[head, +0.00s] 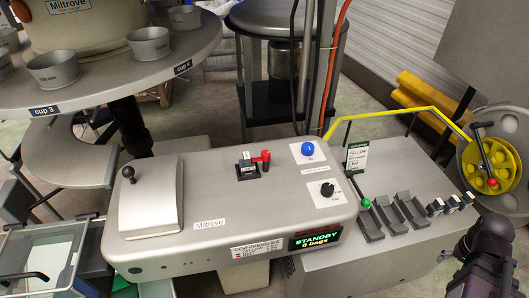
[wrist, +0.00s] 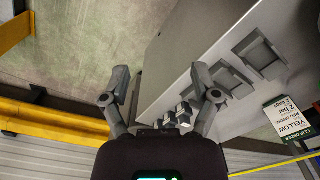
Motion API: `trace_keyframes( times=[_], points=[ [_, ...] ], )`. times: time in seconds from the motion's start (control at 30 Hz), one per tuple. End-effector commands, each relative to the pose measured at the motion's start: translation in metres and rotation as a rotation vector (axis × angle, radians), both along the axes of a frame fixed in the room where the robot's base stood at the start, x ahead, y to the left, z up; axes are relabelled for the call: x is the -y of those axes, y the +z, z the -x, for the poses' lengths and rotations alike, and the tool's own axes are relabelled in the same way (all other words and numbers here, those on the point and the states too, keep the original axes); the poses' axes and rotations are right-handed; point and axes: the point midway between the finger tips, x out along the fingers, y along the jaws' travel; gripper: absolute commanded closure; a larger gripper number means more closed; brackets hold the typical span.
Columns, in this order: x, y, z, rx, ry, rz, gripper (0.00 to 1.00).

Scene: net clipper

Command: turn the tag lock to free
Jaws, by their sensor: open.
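No part carries a readable "tag lock" label, so I cannot tell which one it is. In the head view, a small red lever (head: 262,160) stands beside a black block on the grey machine housing. A black rotary knob (head: 327,189) sits on a white plate to its right; its lettering is too small to read. A yellow reel (head: 490,172) at the far right bears a black handle with a red knob (head: 492,183). My gripper (wrist: 159,76) is open and empty in the wrist view, near the grey bench's edge. The head view shows my dark arm end at lower right, below the reel.
A blue button (head: 308,149) and a display (head: 315,238) reading "STANDBY 0 bags" are on the housing. Grey holders (head: 390,213) and small clip blocks (head: 452,204) line the bench. An order card (head: 356,157) reads yellow. A yellow bar (head: 420,107) spans behind.

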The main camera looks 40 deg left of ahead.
Motion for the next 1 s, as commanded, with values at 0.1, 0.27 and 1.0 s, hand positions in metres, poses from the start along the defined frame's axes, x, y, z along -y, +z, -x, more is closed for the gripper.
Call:
trace_keyframes(
  times=[0.1, 0.27, 1.0],
  points=[
    [-0.023, 0.015, -0.013, -0.001, 0.007, 0.001, 0.22],
    [-0.064, 0.034, -0.029, -0.003, 0.011, 0.003, 0.22],
    [-0.297, 0.121, -0.050, -0.006, 0.028, 0.014, 0.22]
  ],
)
